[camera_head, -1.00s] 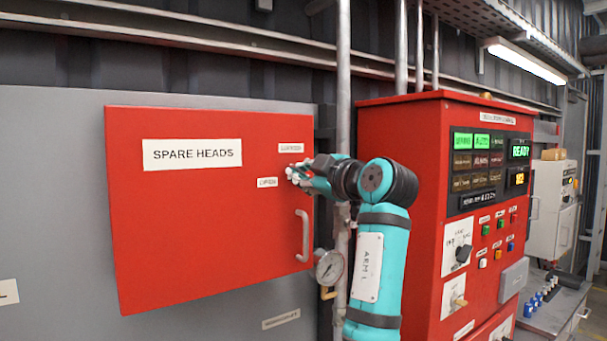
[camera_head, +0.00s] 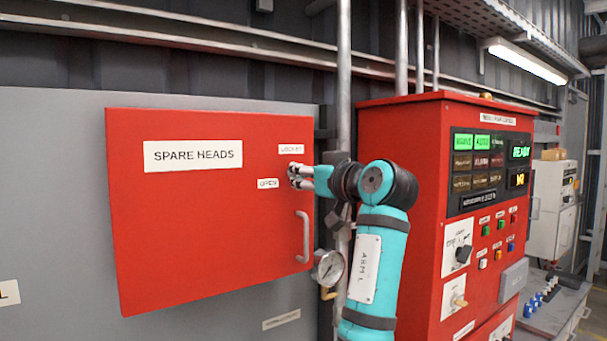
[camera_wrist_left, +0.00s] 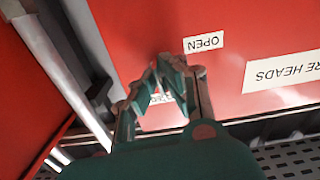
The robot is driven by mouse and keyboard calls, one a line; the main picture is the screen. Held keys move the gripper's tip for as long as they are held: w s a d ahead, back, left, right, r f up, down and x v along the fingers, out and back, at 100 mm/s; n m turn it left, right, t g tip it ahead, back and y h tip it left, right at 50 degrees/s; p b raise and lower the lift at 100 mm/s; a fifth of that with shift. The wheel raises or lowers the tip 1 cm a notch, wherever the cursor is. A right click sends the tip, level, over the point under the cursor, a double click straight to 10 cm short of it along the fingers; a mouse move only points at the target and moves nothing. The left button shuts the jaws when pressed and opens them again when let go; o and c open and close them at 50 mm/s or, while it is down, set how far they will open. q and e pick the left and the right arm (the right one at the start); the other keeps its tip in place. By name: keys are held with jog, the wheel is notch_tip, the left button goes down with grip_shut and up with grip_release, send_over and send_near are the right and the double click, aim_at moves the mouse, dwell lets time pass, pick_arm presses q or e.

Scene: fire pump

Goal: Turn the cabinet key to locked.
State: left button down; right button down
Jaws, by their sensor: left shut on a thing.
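The red cabinet door (camera_head: 210,235) fills the left half of the head view and looks closed. It has a LOCKED label (camera_head: 291,149) above and an OPEN label (camera_head: 268,183) to the lower left of the key spot. My left gripper (camera_head: 292,172) is at that spot, near the door's right edge, shut on the key. The fingers hide the key, so its angle cannot be told. In the left wrist view the OPEN label (camera_wrist_left: 203,43) is upside down beside the fingertips, and the fingers partly cover another label. My right gripper is not in view.
A door handle (camera_head: 303,237) sits below the gripper. A pressure gauge (camera_head: 328,267) and a vertical pipe (camera_head: 343,80) stand just right of the cabinet. A red control panel (camera_head: 400,130) stands right of my arm. The space left of the gripper is clear.

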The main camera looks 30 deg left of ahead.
pick_arm(q)
jog(key=shift+r+m, duration=0.3)
jog(key=shift+m, duration=0.2)
jog(key=c, duration=1.5)
grip_release()
jog(key=shift+f, duration=0.1)
jog(key=shift+a+f, duration=0.1)
jog(key=shift+d, duration=0.2)
jog(key=v, duration=1.1)
jog(key=shift+s+d, duration=0.15)
jog(key=shift+d, duration=0.1)
jog(key=shift+f, duration=0.1)
